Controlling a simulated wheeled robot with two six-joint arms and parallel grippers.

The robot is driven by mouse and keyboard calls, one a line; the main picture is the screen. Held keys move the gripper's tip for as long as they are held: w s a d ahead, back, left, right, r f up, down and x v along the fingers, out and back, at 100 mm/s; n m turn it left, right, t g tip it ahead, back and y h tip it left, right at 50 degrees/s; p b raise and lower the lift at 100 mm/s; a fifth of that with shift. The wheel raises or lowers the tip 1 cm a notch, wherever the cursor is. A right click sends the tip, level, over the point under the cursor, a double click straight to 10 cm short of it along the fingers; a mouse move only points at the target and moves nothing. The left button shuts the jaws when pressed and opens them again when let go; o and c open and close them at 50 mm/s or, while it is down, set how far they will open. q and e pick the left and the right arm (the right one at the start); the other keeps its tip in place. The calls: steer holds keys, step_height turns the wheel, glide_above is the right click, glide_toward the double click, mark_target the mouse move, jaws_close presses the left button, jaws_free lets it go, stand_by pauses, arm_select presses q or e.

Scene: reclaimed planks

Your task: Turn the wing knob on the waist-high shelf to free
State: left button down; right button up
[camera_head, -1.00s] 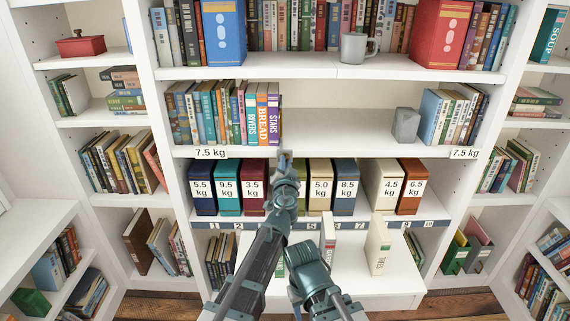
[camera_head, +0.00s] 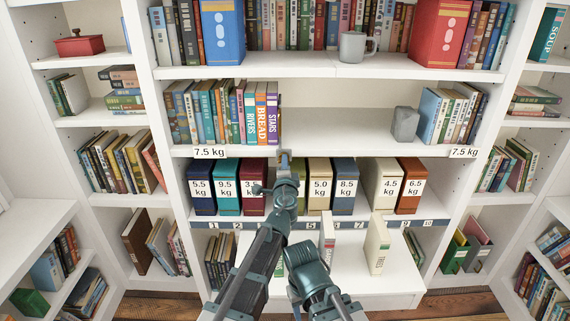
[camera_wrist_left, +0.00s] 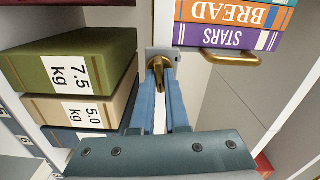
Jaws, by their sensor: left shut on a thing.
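The wing knob (camera_wrist_left: 158,64) is brass and sits on a small grey plate (camera_wrist_left: 150,52) in the left wrist view. In the head view the plate (camera_head: 284,153) shows at the front edge of the waist-high shelf (camera_head: 340,152), near its middle. My left gripper (camera_wrist_left: 160,72) is shut on the knob, with its two blue fingers on either side of it. In the head view the left gripper (camera_head: 285,163) reaches up to the shelf edge and hides most of the knob. My right gripper does not show.
Books, with the Stars book (camera_head: 272,112) nearest, stand just above the knob. A brass bar (camera_wrist_left: 232,57) lies beside them. Weight-labelled volumes, including a green one (camera_wrist_left: 70,65), stand below. A grey block (camera_head: 405,123) stands right on the shelf, with bare space between.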

arm_select(q)
steer(key=shift+m, duration=0.7)
steer(key=c, duration=0.9)
jaws_free()
